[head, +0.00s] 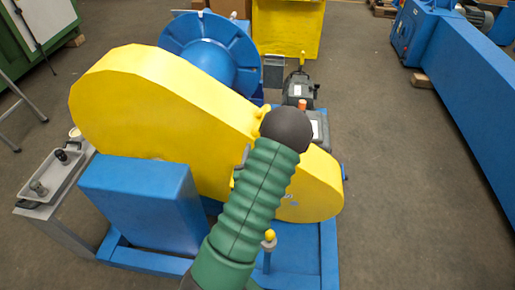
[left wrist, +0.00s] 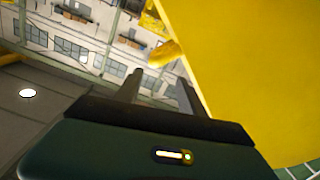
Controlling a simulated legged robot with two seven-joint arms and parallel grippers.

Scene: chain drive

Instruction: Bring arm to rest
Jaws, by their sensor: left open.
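The chain drive has a large yellow guard (head: 150,95) on a blue base frame (head: 150,260). My green-sleeved arm (head: 250,205) reaches up from the bottom of the head view, and its black rounded joint (head: 286,128) lies in front of the guard's narrower right part. The gripper beyond that joint is hidden in the head view. In the left wrist view, my left gripper (left wrist: 157,88) has two dark fingers apart with nothing between them. The yellow surface (left wrist: 250,70) fills the right of that view, close beside the fingers. My right gripper is not in view.
A blue drum (head: 205,55) and a motor (head: 300,90) stand behind the guard. A small table (head: 55,215) with a grey tray (head: 58,178) is at left. A long blue beam (head: 460,90) runs along the right. The floor between is clear.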

